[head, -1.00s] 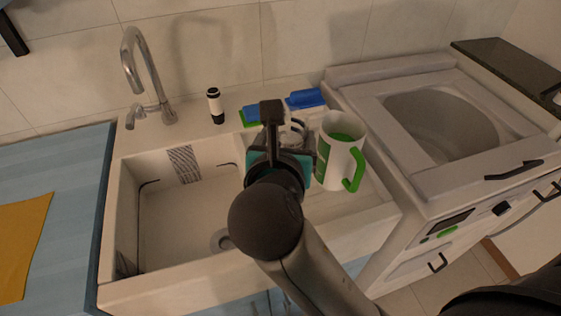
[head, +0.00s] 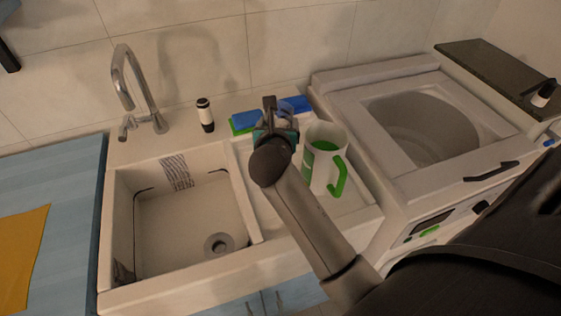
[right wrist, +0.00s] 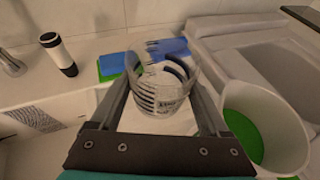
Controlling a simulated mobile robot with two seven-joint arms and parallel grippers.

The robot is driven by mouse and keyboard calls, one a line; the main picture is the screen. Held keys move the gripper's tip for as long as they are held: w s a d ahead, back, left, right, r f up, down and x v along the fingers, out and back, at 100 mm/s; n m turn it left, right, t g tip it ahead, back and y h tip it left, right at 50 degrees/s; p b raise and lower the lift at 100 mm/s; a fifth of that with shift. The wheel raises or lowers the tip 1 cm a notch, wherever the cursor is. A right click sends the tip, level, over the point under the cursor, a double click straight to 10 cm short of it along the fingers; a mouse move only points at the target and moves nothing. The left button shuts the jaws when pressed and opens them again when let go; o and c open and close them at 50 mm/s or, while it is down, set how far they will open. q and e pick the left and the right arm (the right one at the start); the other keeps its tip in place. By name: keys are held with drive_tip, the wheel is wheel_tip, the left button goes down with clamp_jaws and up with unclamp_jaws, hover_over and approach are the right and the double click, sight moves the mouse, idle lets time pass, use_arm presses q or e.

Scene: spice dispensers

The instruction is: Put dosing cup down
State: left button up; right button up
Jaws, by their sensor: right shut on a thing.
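The dosing cup (right wrist: 162,92) is a clear cup with dark measuring marks. In the right wrist view it sits between the two fingers of my right gripper (right wrist: 160,78), which is shut on it. In the head view my right gripper (head: 276,118) is over the back of the drainboard (head: 345,205), just left of the white mug-like jug, and it hides most of the cup. I cannot tell whether the cup's base touches the surface. My left gripper is not in view.
A white jug (head: 318,175) with a green handle stands close on the right. Blue and green sponges (head: 247,121) lie behind, near a black-and-white bottle (head: 205,115). The sink (head: 185,220) is empty at left. A washing machine (head: 345,95) stands at right.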

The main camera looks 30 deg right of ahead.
wheel_tip(320, 180, down, 12)
drive_tip(key=b, duration=0.4)
drive_tip(key=shift+f, duration=0.1)
drive_tip(key=shift+f+b, duration=0.1)
drive_tip(key=shift+b, duration=0.2)
drive_tip(key=o, duration=1.4)
drive_tip(key=shift+c, duration=0.2)
